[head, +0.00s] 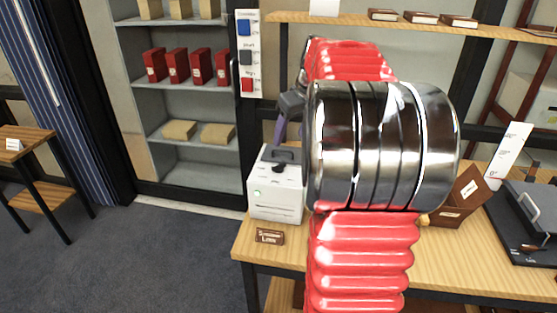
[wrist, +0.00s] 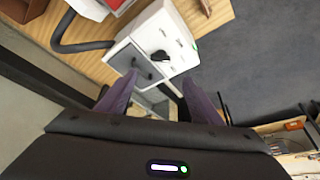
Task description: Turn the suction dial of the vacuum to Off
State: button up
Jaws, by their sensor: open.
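The vacuum (head: 262,205) is a white box with a green light, standing at the left end of the wooden table. In the wrist view it (wrist: 172,32) lies ahead of my fingers. Its black dial (wrist: 160,56) sits on a white face; the setting is not readable. The dial (head: 278,168) also shows small in the head view, below a dark handle. My gripper (wrist: 160,77) is open and empty, with two purple fingers spread. In the head view my gripper (head: 281,132) is above the vacuum, partly hidden by my arm. I cannot tell the exact gap to the dial.
A black hose (wrist: 78,46) curves beside the vacuum. A small brown sign (head: 269,236) stands on the table (head: 470,270) in front. A brown holder (head: 462,198) and a dark flat device (head: 525,225) stand to the right.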

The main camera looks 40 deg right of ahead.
aim_at(279, 164)
jog(key=x, duration=1.4)
jog(key=shift+s, duration=0.1)
jog(key=shift+r, duration=0.1)
jog(key=shift+c, duration=0.6)
jog(key=c, duration=0.9)
jog(key=shift+d, duration=0.1)
jog(key=shift+c, duration=0.2)
